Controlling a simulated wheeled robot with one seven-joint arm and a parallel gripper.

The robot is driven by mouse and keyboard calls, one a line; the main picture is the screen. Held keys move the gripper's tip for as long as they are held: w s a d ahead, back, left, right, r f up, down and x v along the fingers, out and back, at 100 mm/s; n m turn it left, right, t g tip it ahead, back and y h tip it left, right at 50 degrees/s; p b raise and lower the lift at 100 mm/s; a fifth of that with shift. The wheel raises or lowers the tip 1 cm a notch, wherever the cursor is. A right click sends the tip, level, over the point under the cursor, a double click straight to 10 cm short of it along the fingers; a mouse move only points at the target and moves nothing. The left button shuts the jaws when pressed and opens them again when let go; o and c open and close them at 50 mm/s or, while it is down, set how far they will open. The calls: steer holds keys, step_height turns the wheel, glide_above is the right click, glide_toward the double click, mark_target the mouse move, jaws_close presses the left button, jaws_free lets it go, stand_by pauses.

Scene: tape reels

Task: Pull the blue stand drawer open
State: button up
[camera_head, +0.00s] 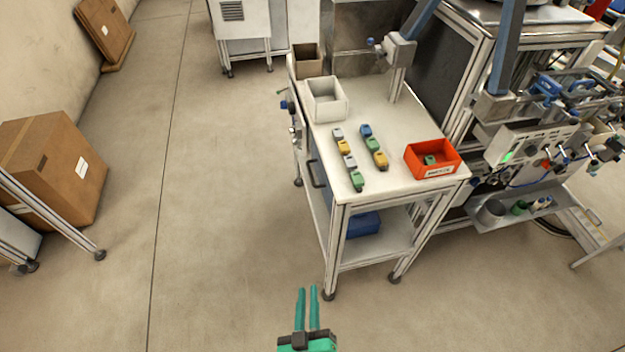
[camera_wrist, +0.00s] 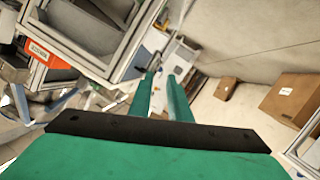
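The white-topped stand (camera_head: 400,182) is right of centre in the head view. A dark bar handle (camera_head: 317,174) is on its left side, just below the top. A thin strip of blue shows beside the handle; the drawer face is seen too edge-on to make out clearly, and I see no gap of an open drawer. My gripper (camera_head: 307,290) is over the floor in front of the stand, below and apart from the handle. Its two green fingers are parallel with an empty gap between them, also in the wrist view (camera_wrist: 160,76).
On the stand are a red-orange box (camera_head: 432,172), a white bin (camera_head: 343,108) and several small coloured reels. A blue bin (camera_head: 363,225) is on the lower shelf. Cardboard boxes (camera_head: 72,172) stand at left. Floor left of the stand is clear. Machinery is at right.

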steer(key=w+n, duration=0.3)
steer(key=w, duration=0.9)
steer(key=n+h, duration=0.2)
steer(key=n, duration=0.1)
glide_toward(312, 179)
steer(key=x, duration=1)
steer(key=shift+w+f, duration=0.1)
steer(key=shift+f, duration=0.2)
jaws_close()
